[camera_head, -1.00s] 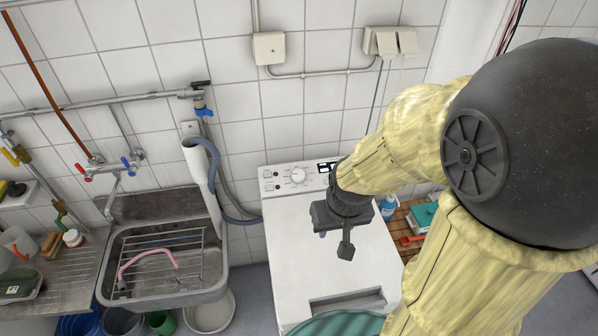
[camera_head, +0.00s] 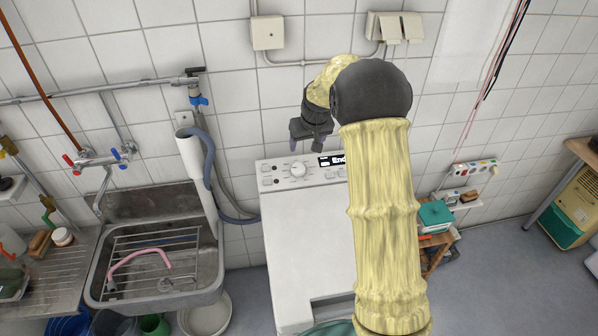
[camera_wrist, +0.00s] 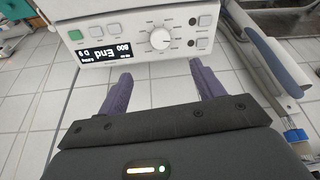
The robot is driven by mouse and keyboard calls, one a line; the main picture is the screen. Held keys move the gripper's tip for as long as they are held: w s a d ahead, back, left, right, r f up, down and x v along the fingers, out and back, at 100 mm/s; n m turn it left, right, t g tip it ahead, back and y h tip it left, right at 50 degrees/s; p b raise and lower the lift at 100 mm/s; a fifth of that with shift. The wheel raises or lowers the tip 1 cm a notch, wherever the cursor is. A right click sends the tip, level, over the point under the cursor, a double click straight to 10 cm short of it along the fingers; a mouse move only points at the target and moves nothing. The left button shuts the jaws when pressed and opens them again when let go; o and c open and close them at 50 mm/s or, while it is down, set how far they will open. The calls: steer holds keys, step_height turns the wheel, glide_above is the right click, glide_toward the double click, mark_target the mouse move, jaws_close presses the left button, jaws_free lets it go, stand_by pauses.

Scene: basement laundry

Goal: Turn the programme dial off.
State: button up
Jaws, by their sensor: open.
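The programme dial (camera_head: 298,170) is a round white knob on the control panel of the white washing machine (camera_head: 300,235). My gripper (camera_head: 305,145) is above the panel, near the dial, in the head view. In the wrist view my gripper (camera_wrist: 160,88) is open, with its two purple fingers apart and nothing between them. The dial lies beyond the fingertips, roughly in line with the gap. The fingers do not touch it.
A sink (camera_head: 155,265) with a wire rack stands left of the machine. A white drain pipe (camera_head: 190,155) and a grey hose (camera_head: 210,165) run between them. The tiled wall (camera_head: 260,95) is close behind. The machine's top is mostly clear.

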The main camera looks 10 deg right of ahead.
mark_target(299, 168)
steer(key=shift+w+f, duration=0.15)
steer(key=shift+w, duration=0.45)
steer(key=shift+f, duration=0.15)
steer(key=p+x, duration=0.4)
steer(key=x, duration=1.3)
steer(key=c, duration=1)
steer(key=shift+o, duration=0.2)
